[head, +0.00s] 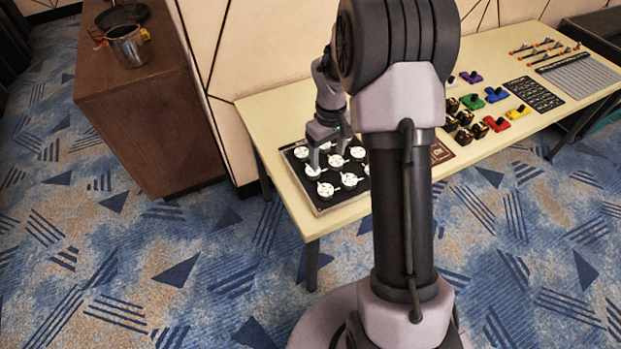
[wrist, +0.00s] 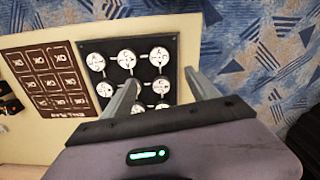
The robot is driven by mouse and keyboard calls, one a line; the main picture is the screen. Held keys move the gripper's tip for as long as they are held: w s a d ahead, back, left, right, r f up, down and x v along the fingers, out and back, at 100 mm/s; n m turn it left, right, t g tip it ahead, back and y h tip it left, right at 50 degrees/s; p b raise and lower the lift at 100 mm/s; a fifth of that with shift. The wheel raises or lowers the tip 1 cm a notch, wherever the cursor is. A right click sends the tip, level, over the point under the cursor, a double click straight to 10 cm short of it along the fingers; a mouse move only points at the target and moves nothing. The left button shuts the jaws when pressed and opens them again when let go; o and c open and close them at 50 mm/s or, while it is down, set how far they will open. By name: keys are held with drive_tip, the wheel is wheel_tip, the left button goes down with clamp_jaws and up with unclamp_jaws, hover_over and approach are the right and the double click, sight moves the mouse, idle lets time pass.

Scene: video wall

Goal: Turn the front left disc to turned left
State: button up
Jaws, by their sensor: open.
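The discs are white and round with small dark marks, set in rows on a black board (head: 287,152) at the table's left end. The front left disc (head: 325,189) is at the board's near left corner in the head view. In the wrist view, which is turned round, it appears as the top right disc (wrist: 159,56). Its turn direction is too small to read surely. My gripper (head: 329,162) is open above the board, its fingers apart and pointing down. In the wrist view the fingers reach towards the right column of discs, and nothing is held. The gripper body hides the board's lower part there.
A brown card with tiles (wrist: 55,80) lies beside the board. Coloured blocks (head: 490,95), a dark keypad-like panel (head: 534,93) and small tools stand further right on the table (head: 270,105). A brown cabinet (head: 150,110) with a metal pot (head: 128,46) stands left, apart from the table.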

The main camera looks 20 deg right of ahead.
sight(326, 190)
wheel_tip(326, 190, down, 16)
drive_tip(key=b, duration=0.5)
drive_tip(key=shift+d+r, duration=0.1)
drive_tip(key=shift+c, duration=0.4)
drive_tip(key=c, duration=1.3)
drive_tip(key=m, duration=0.5)
drive_tip(key=shift+b, duration=0.35)
drive_tip(key=m, duration=0.4)
drive_tip(key=shift+m+b, duration=0.3)
drive_tip(key=shift+b, duration=0.1)
drive_tip(key=m+b, duration=0.1)
drive_tip(key=m, duration=0.3)
drive_tip(key=shift+m+b, duration=0.45)
drive_tip(key=shift+m, duration=1.55)
